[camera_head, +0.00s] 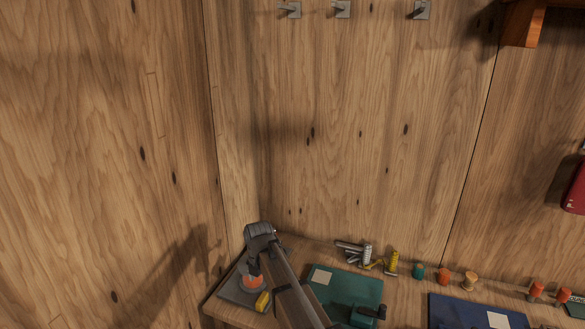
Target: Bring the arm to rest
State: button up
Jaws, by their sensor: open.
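My arm (288,290) reaches in from the bottom edge toward the back left corner of the wooden worktop. Its wrist (260,231) is the highest part, in front of the corner. My gripper (254,270) shows small and dark below the wrist, pointing down. It is open, and its fingertips are hard to make out. An orange-topped round object (253,282) is just below it in the picture; I cannot tell whether they touch. I see nothing held.
A grey mat (233,293) with a yellow item (263,301) lies below my gripper. To the right are a green mat (345,284), reels (391,263), several spools (443,275) and a blue mat (455,312). Wooden walls stand behind and left; hooks (341,9) are high up.

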jog(key=s+d+r+m+p, duration=0.1)
jog(key=s+d+m, duration=0.4)
jog(key=d+m, duration=0.4)
jog(key=s+d+r+m+p, duration=0.1)
jog(key=s+d+m, duration=0.3)
jog(key=d+m, duration=0.6)
jog(key=s+d+r+m+p, duration=0.1)
jog(key=s+d+m, duration=0.4)
jog(key=d+m, duration=0.4)
jog(key=shift+s+d+r+m, duration=0.15)
jog(key=shift+s+m, duration=0.2)
jog(key=shift+m, duration=1.05)
